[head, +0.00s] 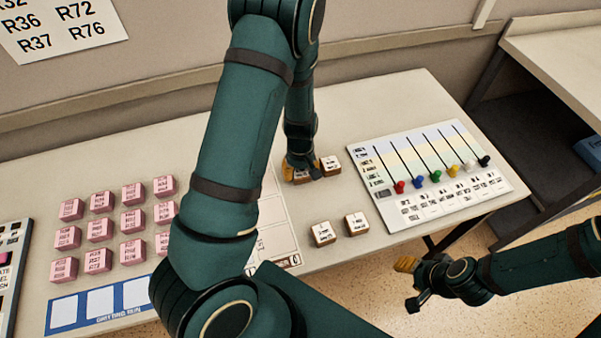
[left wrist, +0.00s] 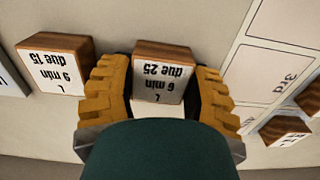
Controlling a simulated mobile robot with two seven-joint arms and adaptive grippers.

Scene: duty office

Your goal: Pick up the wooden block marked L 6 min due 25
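The wooden block marked L 6 min due 25 (left wrist: 162,75) shows in the left wrist view, its white label upside down. It sits between the two orange fingers of my left gripper (left wrist: 163,98), one on each side and close to it. I cannot tell whether the fingers press on it. In the head view my left gripper (head: 301,168) is low at the table, and it mostly hides that block. My right gripper (head: 408,283) is open and empty, off the table's front edge at the lower right.
A wooden block marked 9 min due 15 (left wrist: 58,64) stands beside the held-between block. Two more wooden blocks (head: 323,234) (head: 356,225) stand nearer the front. A board with coloured pegs (head: 430,172) lies right; several pink blocks (head: 98,261) stand left. My left arm covers part of a white sheet (head: 280,222).

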